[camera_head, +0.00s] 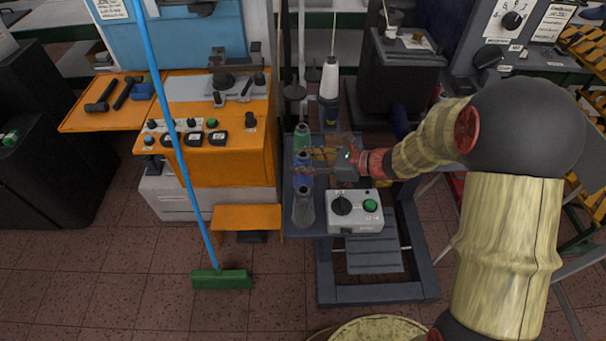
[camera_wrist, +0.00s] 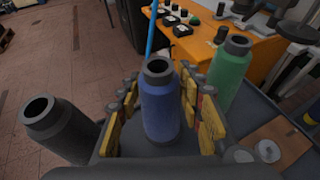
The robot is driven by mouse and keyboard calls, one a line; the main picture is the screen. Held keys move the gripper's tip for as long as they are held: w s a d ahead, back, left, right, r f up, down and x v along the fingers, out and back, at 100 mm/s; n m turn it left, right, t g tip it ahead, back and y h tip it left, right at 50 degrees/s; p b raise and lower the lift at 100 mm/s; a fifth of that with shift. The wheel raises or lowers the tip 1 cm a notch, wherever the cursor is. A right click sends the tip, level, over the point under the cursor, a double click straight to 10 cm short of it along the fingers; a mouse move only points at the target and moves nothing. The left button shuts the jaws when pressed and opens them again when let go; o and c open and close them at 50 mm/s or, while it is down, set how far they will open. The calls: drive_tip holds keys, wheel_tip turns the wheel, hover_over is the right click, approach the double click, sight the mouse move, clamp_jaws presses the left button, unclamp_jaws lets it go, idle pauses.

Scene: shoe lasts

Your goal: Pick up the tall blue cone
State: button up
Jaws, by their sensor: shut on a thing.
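The tall blue cone (camera_wrist: 162,108) stands between the yellow-padded fingers of my gripper (camera_wrist: 160,115) in the wrist view, with a dark open top. In the head view the blue cone (camera_head: 303,168) is in the middle of a row on the small grey table. My gripper (camera_head: 318,165) reaches it from the right and is shut around it. A green cone (camera_wrist: 230,72) stands just beyond it, also seen in the head view (camera_head: 302,138). A dark grey cone (camera_wrist: 60,129) stands on the other side, nearest the front in the head view (camera_head: 303,206). The blue cone's base is partly hidden.
A control box (camera_head: 355,211) with a black knob and green button sits right of the cones. A white thread cone (camera_head: 329,82) stands behind. An orange machine (camera_head: 222,160) is at left, with a blue-handled broom (camera_head: 178,150) in front.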

clamp_jaws()
